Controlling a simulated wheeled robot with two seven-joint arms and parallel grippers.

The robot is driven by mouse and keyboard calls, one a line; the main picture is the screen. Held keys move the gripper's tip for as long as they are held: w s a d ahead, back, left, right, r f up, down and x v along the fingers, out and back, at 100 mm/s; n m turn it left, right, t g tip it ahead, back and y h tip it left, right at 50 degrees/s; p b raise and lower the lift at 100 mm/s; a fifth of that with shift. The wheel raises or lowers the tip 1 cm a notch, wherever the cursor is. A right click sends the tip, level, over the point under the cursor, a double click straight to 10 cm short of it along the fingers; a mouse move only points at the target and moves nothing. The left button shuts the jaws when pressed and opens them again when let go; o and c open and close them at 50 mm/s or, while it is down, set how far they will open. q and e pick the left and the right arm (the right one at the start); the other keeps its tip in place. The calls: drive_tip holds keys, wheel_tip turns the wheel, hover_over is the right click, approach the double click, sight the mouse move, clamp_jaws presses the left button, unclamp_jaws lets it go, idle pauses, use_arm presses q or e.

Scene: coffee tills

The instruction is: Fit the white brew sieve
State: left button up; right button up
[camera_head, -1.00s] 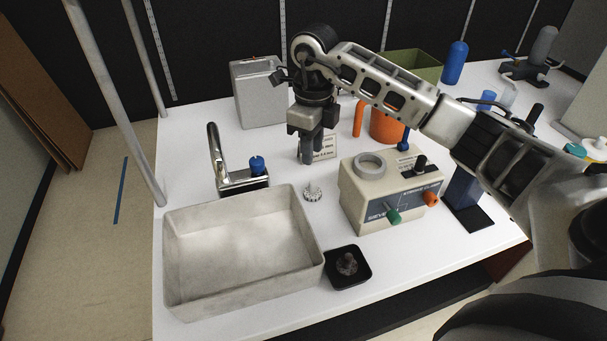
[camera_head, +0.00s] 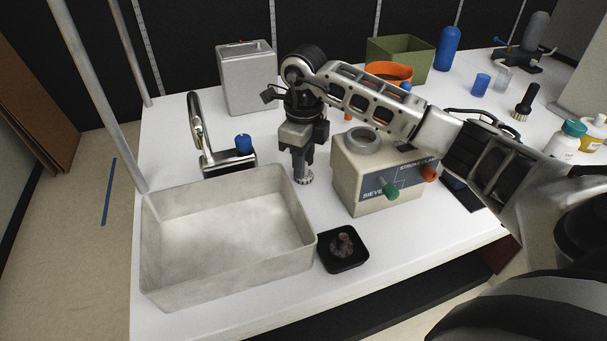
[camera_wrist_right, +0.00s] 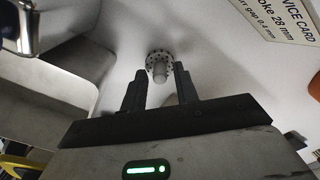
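The white brew sieve (camera_head: 307,180) is a small pale disc with holes round its rim and a stem. It sits on the white table between the basin and the sieve machine (camera_head: 352,192). It also shows in the right wrist view (camera_wrist_right: 160,56), stem towards me. My right gripper (camera_head: 301,174) points down at the sieve, its fingers partly hiding it in the head view. In the wrist view the fingers (camera_wrist_right: 160,84) are apart, with the stem in line with the gap; I cannot tell whether they touch it. The machine has a grey ring (camera_head: 363,139) on top. My left gripper is not in view.
A grey basin (camera_head: 165,284) stands left, with a tap (camera_head: 197,125) behind it. A black tray (camera_head: 327,262) with a dark part (camera_head: 342,244) lies in front. The machine has green (camera_head: 390,193) and orange (camera_head: 429,174) knobs. A service card (camera_wrist_right: 285,20) lies nearby.

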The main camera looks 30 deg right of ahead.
clamp_jaws()
drive_tip(key=shift+r+p, duration=1.6)
drive_tip(key=shift+r, duration=0.5)
drive_tip(key=shift+f, duration=0.1)
